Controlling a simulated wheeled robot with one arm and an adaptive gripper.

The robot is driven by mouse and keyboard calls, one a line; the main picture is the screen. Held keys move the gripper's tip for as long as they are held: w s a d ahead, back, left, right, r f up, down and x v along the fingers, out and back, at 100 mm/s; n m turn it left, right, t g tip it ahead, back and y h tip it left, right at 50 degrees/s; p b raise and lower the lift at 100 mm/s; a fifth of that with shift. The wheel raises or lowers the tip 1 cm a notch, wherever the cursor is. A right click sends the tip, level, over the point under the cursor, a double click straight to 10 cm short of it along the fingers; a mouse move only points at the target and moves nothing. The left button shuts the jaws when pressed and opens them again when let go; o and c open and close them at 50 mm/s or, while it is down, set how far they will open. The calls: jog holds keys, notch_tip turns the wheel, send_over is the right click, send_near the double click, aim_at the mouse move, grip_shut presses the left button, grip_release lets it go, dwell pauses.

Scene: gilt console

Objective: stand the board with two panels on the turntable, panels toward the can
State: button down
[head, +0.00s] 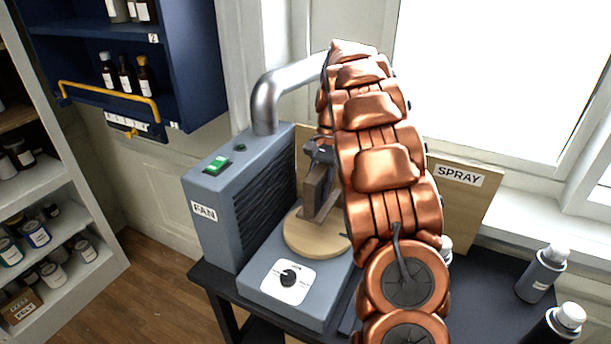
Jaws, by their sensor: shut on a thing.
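The turntable (295,241) is a round pale wooden disc on a grey base with a dial. A brown wooden board (313,194) is over the disc, roughly upright. Its lower edge appears at or just above the disc; I cannot tell if it touches. My gripper (323,162), dark and small in the head view, is shut on the board's upper part. My copper arm hides the board's right side, and I cannot make out its two panels clearly. A grey can with a white cap (541,273) stands at the right; another white-capped item (446,250) is mostly hidden behind my arm.
A grey fan box (238,200) with a metal duct stands just left of the turntable. A wooden panel labelled SPRAY (468,205) stands behind. A dark can (560,326) is at the lower right. The dark tabletop (490,300) is clear between arm and cans.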

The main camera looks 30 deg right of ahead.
jog(key=b, duration=0.3)
send_over(317, 228)
jog(key=shift+s+f, duration=0.15)
jog(key=shift+f, duration=3.6)
jog(key=shift+f, duration=0.2)
jog(key=c, duration=0.8)
grip_release()
jog(key=shift+o, duration=0.2)
jog(key=shift+v, duration=3.75)
